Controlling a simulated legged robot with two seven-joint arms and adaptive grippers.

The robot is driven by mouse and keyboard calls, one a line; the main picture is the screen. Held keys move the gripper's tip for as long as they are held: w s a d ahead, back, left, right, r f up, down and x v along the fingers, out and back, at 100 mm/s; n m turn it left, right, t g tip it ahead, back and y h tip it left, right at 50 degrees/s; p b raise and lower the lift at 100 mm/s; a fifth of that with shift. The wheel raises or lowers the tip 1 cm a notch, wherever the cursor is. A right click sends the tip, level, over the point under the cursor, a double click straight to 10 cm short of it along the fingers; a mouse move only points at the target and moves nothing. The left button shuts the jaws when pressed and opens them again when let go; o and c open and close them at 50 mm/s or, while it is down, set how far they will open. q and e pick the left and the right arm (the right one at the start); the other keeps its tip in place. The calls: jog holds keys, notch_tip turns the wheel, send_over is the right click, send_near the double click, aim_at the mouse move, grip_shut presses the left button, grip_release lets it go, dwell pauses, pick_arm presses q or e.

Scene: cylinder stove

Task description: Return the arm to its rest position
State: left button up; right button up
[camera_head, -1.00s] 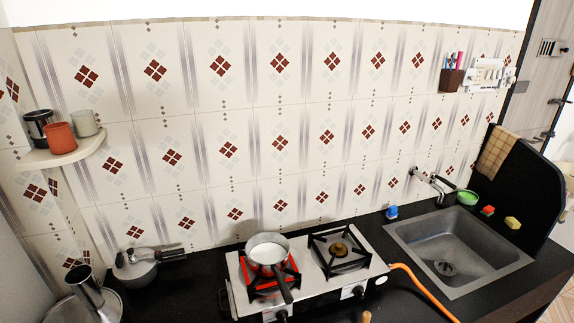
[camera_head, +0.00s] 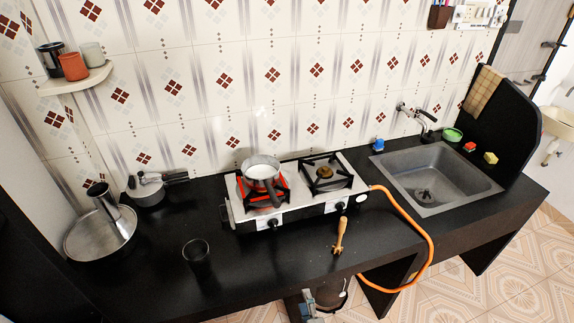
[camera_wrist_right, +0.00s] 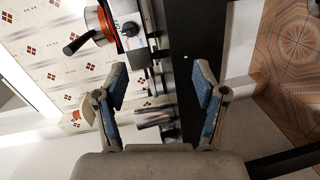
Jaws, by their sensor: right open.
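My right gripper (camera_head: 309,306) shows at the bottom of the head view, just below the counter's front edge, partly cut off by the frame. In the right wrist view the same gripper (camera_wrist_right: 160,84) has its two blue-padded fingers wide apart, with nothing between them. It is open and apart from the stove (camera_head: 300,190) and the pan (camera_head: 261,168). The pan of white liquid sits on the stove's left burner, which glows red, and it also shows at the top of the wrist view. My left gripper is not in view.
The black counter (camera_head: 260,265) holds a dark cup (camera_head: 197,264), a wooden-handled tool (camera_head: 340,236) near the front edge, and metal pots at left. An orange hose (camera_head: 431,245) loops over the front edge. The sink (camera_head: 435,178) is at right. Tiled floor (camera_head: 510,275) lies open.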

jog(key=s+d+f+m+g+h, duration=0.1)
jog(key=s+d+f+m+g, duration=0.15)
jog(key=f, duration=0.55)
jog(key=s+d+f+m+g+h, duration=0.15)
jog(key=s+d+f+m, duration=0.25)
jog(key=f, duration=0.4)
jog(key=s+d+f+m+g+h, duration=0.1)
jog(key=s+d+f+m+g, duration=0.25)
jog(key=f, duration=0.55)
jog(key=s+d+f+m+g, duration=0.3)
jog(key=s+f, duration=0.4)
jog(key=s, duration=0.4)
jog(key=s+d+f+m+g, duration=0.3)
jog(key=s+f, duration=0.4)
jog(key=s, duration=0.5)
jog(key=shift+d+f+m+g, duration=0.35)
jog(key=shift+m+g, duration=0.1)
jog(key=shift+m, duration=0.25)
jog(key=shift+h, duration=0.25)
